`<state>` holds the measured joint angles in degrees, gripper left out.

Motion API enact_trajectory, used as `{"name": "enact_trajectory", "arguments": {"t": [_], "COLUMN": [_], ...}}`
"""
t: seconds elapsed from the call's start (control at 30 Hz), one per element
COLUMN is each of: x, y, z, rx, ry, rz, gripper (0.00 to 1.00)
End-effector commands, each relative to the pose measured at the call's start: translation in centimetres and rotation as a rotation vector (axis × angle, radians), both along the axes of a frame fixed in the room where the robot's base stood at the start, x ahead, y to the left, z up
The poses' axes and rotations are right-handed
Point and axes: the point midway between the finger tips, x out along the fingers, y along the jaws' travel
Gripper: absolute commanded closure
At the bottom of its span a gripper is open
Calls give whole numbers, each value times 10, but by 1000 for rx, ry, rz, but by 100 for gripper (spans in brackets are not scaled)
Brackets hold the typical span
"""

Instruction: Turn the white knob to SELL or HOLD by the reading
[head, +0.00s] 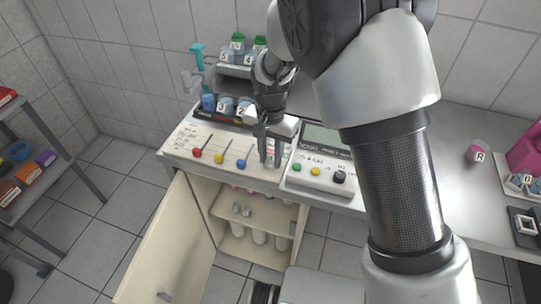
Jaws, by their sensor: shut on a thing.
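My gripper (268,148) points down at the right end of the cream panel (180,150) on the bench. It is shut on a pale knob (271,163), which the fingers mostly hide; I cannot read which way the knob points. Red, yellow and blue knobs stand in a row to its left. A grey-white meter box (325,172) with a dark display (325,137) stands just right of my gripper. The display is partly behind my arm and its reading is too small to make out. The SELL and HOLD marks cannot be read.
A cabinet below the panel has its door (165,255) open. Numbered jars (225,105) stand behind the panel, with green-capped bottles (238,42) on a raised shelf. A side shelf (45,205) is at left.

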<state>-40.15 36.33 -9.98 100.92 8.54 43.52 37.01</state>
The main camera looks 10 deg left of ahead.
Motion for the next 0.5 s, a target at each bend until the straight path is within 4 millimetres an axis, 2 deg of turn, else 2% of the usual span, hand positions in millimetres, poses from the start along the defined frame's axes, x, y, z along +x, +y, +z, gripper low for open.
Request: {"name": "enact_trajectory", "arguments": {"t": [0.5], "x": [1], "y": [-1], "z": [0], "rx": [1], "ry": [0], "rz": [410], "gripper": [96]}}
